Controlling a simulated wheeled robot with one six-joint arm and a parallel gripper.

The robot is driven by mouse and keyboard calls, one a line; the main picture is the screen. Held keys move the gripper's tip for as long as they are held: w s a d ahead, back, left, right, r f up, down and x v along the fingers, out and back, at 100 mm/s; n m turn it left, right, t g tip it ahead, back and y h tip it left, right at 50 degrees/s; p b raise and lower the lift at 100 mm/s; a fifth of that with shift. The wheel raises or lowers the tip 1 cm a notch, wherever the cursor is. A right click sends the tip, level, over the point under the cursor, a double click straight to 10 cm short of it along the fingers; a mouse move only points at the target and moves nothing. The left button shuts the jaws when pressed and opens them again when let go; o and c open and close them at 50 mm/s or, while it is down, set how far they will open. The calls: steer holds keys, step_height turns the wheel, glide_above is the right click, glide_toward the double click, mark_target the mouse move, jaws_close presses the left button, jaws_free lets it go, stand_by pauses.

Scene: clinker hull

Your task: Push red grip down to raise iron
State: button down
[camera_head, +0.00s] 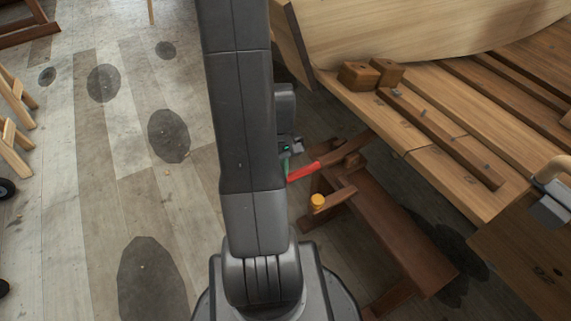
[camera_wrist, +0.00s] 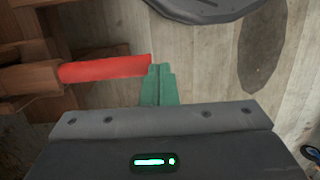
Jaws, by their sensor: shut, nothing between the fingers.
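The red grip (camera_head: 304,171) is the end of a wooden lever that reaches out from a brown wooden stand. In the wrist view the red grip (camera_wrist: 104,68) lies level across the left, its right end close to my green fingertips. My gripper (camera_wrist: 158,74) is shut, with its fingers together and nothing between them. The fingertips look beside or over the end of the grip; I cannot tell if they touch it. In the head view my gripper (camera_head: 285,168) is mostly hidden behind my arm. I cannot make out the iron for certain.
The brown wooden stand (camera_head: 385,215) has a side arm with a yellow knob (camera_head: 318,201) near the grip. A plank bench (camera_head: 440,130) with two wooden blocks (camera_head: 372,73) stands at right. The floor (camera_head: 90,190) at left is mostly open, with dark stains.

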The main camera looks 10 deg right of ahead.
steer(key=shift+s+a+f, duration=0.15)
steer(key=shift+s+f, duration=0.2)
steer(key=shift+f, duration=0.45)
steer(key=w+a+r+p, duration=0.2)
steer(key=r+p, duration=0.5)
steer(key=r, duration=0.8)
steer(key=shift+w+a, duration=0.15)
steer(key=shift+a, duration=0.45)
steer(key=s+d+f+b, duration=0.1)
steer(key=d+f+b, duration=0.2)
steer(key=f, duration=1)
steer(key=shift+s+b, duration=0.25)
steer(key=shift+b, duration=1.1)
steer(key=shift+s, duration=0.15)
